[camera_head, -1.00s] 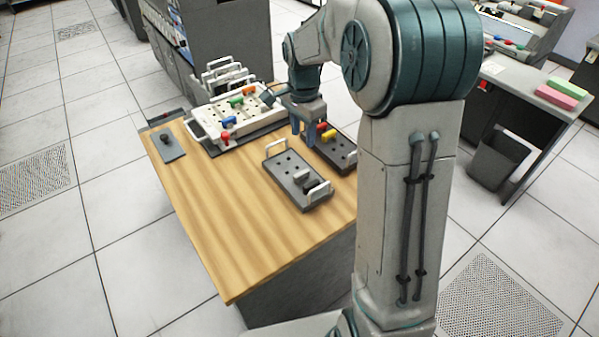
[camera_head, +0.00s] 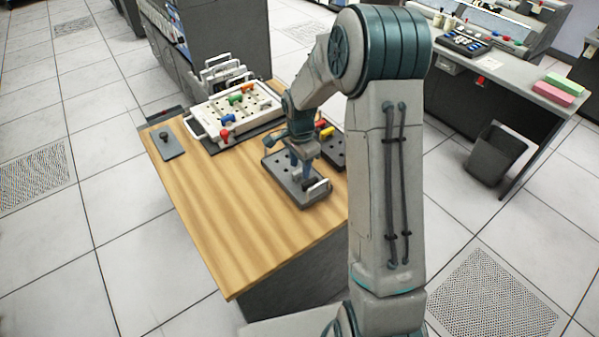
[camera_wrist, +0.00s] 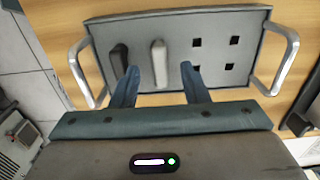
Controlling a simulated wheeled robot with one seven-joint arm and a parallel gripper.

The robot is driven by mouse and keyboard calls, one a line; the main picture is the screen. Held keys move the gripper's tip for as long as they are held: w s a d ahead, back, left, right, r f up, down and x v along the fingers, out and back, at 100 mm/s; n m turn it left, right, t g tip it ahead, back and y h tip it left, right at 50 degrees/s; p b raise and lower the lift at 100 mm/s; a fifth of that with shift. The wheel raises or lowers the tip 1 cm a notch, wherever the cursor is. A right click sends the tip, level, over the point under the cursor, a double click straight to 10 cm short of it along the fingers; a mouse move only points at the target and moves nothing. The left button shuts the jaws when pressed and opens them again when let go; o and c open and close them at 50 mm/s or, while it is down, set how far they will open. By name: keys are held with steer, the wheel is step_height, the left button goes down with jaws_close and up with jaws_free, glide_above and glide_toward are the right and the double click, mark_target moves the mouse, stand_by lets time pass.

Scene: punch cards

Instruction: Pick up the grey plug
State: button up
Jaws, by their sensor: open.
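The grey tray (camera_head: 276,167) lies on the wooden table, with a pale handle at its front end. In the wrist view the tray (camera_wrist: 220,22) holds two upright plugs beside several empty square holes. One is a lighter grey plug (camera_wrist: 158,64), the other a darker, near-black plug (camera_wrist: 119,60) to its left. My gripper (camera_wrist: 160,67) is open, its fingers pointing at the tray. In that view the lighter plug stands between the fingertips; the left finger overlaps the edge of the darker plug. I cannot tell whether anything touches. In the head view my gripper (camera_head: 298,160) hides the plugs.
A white tray (camera_head: 205,118) with coloured plugs stands at the back of the table. A dark tray (camera_head: 335,158) with a yellow plug is just right of the grey tray. A small dark plate (camera_head: 170,148) with a knob lies at the left. The table's front (camera_head: 235,235) is clear.

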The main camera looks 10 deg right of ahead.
mark_target(300, 170)
steer(key=shift+f, duration=0.7)
jaws_close()
steer(key=shift+r, duration=0.15)
steer(key=shift+r, duration=0.6)
step_height(300, 170, up, 3)
steer(key=shift+w+f+b, duration=0.1)
steer(key=shift+b, duration=0.3)
steer(key=d+r+p, duration=0.2)
steer(key=d+r, duration=0.9)
steer(key=r, duration=0.1)
steer(key=shift+s+d, duration=0.35)
steer(key=shift+s, duration=0.05)
